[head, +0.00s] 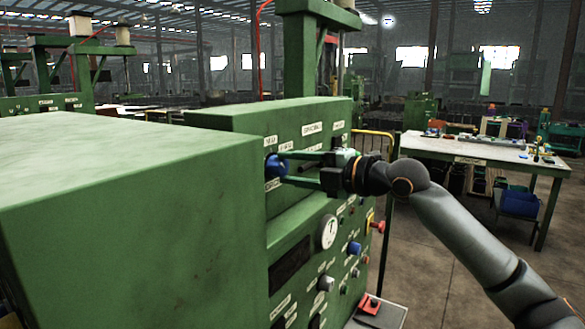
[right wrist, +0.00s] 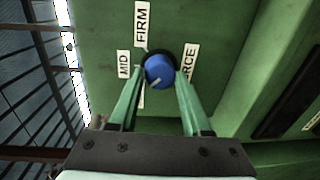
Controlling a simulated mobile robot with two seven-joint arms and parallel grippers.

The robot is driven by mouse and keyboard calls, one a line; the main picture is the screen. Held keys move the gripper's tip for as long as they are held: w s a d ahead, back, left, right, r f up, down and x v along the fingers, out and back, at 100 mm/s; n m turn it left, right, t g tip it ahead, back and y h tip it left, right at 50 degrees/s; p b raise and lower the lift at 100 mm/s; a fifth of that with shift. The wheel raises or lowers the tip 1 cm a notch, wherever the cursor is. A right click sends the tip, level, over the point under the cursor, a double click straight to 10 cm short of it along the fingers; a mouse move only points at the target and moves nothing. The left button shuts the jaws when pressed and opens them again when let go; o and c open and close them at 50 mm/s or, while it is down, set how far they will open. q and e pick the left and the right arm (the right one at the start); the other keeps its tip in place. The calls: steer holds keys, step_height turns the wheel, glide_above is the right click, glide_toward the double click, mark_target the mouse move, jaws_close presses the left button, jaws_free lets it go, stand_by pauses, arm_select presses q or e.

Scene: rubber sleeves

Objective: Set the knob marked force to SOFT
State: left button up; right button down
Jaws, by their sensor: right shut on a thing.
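The blue force knob (head: 277,166) sits on the upper part of the green machine panel. It also shows in the right wrist view (right wrist: 159,69), with its short white mark toward the picture's lower left. Around it I read a FIRM label (right wrist: 142,24), a MID label (right wrist: 124,64) and a partly covered label ending in RCE (right wrist: 189,62). Another label (right wrist: 141,97) is mostly hidden behind a finger, and I cannot read it. My right gripper (head: 284,166) is shut on the knob, one green finger on each side. My left gripper is not in view.
Below are a round gauge (head: 328,231), a grey knob (head: 326,283), another blue knob (head: 354,248) and a red button (head: 378,226). A large green housing (head: 130,200) juts out at the left. A workbench (head: 480,151) stands at the right, with open floor before it.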

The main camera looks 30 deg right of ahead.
steer(key=shift+n, duration=0.5)
steer(key=shift+c, duration=1.8)
jaws_free()
steer(key=shift+s+d+f+b, duration=0.2)
steer(key=shift+s+d+b, duration=0.05)
steer(key=shift+s+b, duration=0.2)
arm_select(q)
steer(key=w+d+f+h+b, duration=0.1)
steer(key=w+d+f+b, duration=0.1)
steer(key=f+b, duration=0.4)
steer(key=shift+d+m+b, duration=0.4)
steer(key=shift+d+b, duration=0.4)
steer(key=shift+b, duration=0.4)
arm_select(e)
steer(key=v, duration=1.1)
steer(key=shift+s+r, duration=0.25)
